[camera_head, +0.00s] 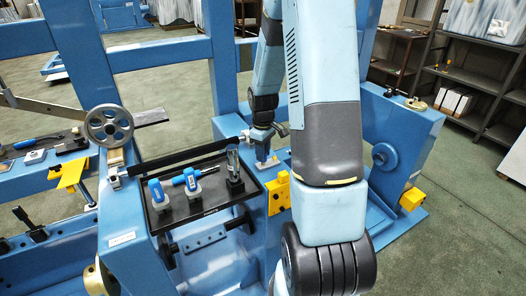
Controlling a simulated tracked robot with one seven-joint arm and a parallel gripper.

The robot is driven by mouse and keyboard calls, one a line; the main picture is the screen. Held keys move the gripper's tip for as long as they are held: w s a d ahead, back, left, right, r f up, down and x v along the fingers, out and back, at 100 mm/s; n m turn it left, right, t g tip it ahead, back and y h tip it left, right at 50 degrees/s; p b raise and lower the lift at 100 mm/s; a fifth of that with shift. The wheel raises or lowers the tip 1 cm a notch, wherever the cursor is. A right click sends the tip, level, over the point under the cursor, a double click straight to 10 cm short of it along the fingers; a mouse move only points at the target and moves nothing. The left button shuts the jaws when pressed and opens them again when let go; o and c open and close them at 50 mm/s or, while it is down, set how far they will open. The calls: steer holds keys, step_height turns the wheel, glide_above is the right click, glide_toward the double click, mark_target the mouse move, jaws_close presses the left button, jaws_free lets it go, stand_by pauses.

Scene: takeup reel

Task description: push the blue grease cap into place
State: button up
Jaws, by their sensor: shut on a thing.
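At this size I cannot tell whether the cap is seated or stands proud of the frame.
A handwheel (108,126) stands left. A yellow block (279,193) sits close below the gripper. Blue frame posts stand around it.

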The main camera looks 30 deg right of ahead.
steer(key=shift+f, duration=0.9)
steer(key=o, duration=1.1)
steer(key=shift+o, duration=0.5)
steer(key=o, duration=0.4)
steer(key=shift+r, duration=0.15)
steer(key=shift+r, duration=2.85)
step_height(320, 180, up, 14)
steer(key=shift+f, duration=0.15)
